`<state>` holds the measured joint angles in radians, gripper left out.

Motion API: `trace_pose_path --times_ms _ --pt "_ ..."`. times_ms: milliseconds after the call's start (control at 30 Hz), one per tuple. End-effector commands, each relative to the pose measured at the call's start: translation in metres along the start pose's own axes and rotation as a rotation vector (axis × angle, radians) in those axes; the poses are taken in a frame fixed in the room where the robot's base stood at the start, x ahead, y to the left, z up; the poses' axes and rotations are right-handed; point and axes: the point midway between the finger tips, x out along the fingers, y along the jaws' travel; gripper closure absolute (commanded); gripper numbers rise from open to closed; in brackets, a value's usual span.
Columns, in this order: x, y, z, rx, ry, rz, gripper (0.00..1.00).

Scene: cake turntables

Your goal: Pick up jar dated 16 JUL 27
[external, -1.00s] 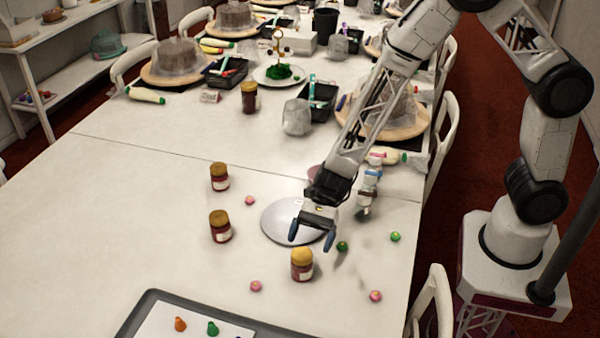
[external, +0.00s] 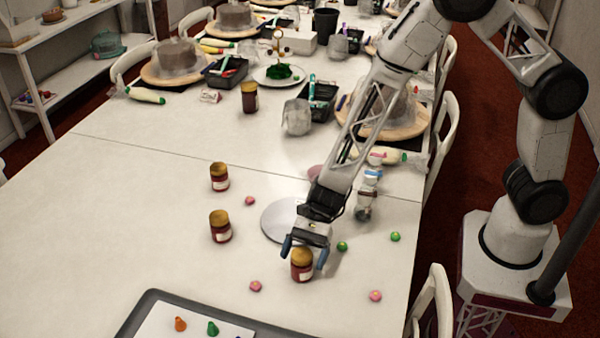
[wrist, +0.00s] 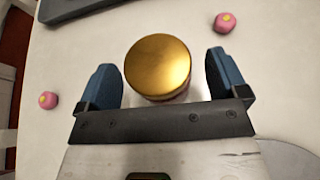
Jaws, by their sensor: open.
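Three similar jars with gold lids, dark red contents and pale labels stand on the near table: one at the back (external: 219,177), one in the middle (external: 220,226) and the nearest one (external: 302,266). Another jar (external: 249,97) stands farther back. The dates on the labels are too small to read. My gripper (external: 304,258) is open at the nearest jar, with one blue finger on each side of it. In the wrist view the gold lid of that jar (wrist: 158,67) lies between the two open fingers, with a gap on each side.
A round silver turntable plate (external: 276,221) lies just behind the gripper. Small pink (external: 256,286) and green balls (external: 395,237) are scattered around. A grey tray (external: 150,300) is at the front. The table's left side is clear.

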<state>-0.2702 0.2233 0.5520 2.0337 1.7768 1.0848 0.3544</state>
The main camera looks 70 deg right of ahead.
Motion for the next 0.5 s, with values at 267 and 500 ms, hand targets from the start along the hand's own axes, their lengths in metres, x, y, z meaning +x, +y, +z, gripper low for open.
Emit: trace_pose_path --times_ms 267,500 --pt "0.0111 -0.0002 0.0004 -0.001 0.0 0.0 0.08" --pt "0.0109 -0.0002 0.0002 -0.001 0.0 0.0 0.08"
